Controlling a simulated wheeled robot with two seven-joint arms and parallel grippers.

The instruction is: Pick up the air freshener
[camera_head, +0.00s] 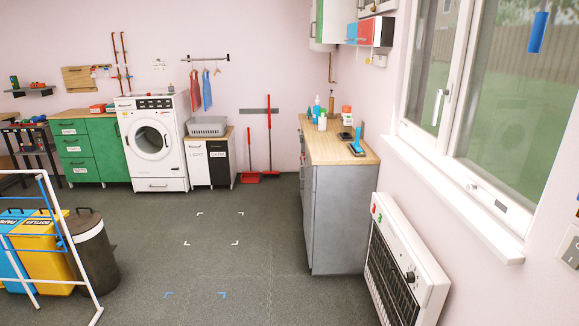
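A group of small bottles and containers stands at the far end of the wooden-topped grey counter (337,200) on the right. Among them are a white bottle (322,123), a blue-topped bottle (316,109) and an orange-red item (346,112). They are too small to tell whether one is the air freshener. Neither of my grippers is in view.
A white heater (408,262) juts from the right wall beside the counter. A washing machine (153,143) and green cabinet (88,150) line the back wall. Bins (95,250) and a white rack (62,225) stand at left. The middle floor is clear.

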